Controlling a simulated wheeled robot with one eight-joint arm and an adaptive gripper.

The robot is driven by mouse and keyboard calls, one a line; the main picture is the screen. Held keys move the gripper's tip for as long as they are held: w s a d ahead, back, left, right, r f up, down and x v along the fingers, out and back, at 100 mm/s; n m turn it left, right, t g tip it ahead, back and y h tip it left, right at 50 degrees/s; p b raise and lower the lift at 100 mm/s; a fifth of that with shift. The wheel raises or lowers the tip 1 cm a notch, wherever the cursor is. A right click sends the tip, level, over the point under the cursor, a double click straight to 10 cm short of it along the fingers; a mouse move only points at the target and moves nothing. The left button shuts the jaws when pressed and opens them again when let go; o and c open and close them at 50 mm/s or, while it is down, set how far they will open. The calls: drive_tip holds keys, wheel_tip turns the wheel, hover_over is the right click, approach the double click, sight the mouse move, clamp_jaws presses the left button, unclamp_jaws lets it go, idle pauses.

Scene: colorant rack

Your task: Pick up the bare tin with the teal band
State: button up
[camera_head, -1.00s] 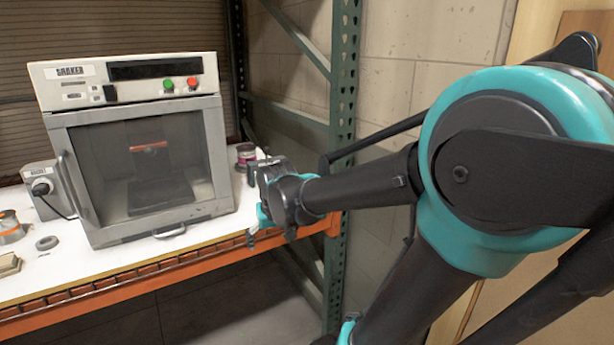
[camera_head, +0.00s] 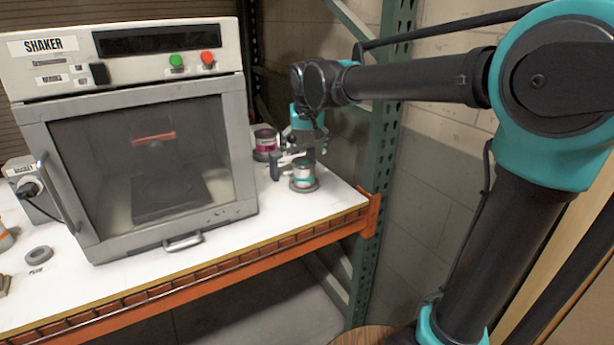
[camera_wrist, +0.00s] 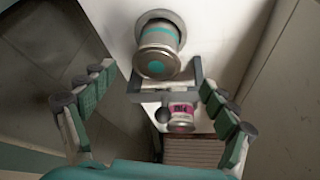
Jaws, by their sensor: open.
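The bare metal tin with a teal band (camera_head: 303,171) stands upright at the right end of the white worktop, right of the shaker. In the wrist view this tin (camera_wrist: 157,52) shows a teal dot on its lid and stands on a round grey base. My gripper (camera_head: 297,156) is right at the tin's upper part in the head view and partly covers it. In the wrist view my gripper (camera_wrist: 157,80) has its fingers spread wide, empty, with the tin ahead between them. I cannot tell whether a finger touches it.
A tin with a pink label (camera_head: 264,143) stands close behind the teal-banded tin; it also shows in the wrist view (camera_wrist: 181,113). The shaker cabinet (camera_head: 140,130) stands to the left. A green rack post (camera_head: 388,130) rises at the right.

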sight(303, 164)
drive_tip(key=x, duration=0.6)
drive_tip(key=shift+d+x, duration=0.1)
drive_tip(key=shift+x, duration=1.25)
drive_tip(key=shift+d+x, duration=0.15)
drive_tip(key=shift+x, duration=1.2)
drive_tip(key=shift+s, duration=0.1)
drive_tip(key=c, duration=1.4)
drive_tip(key=shift+r, duration=0.2)
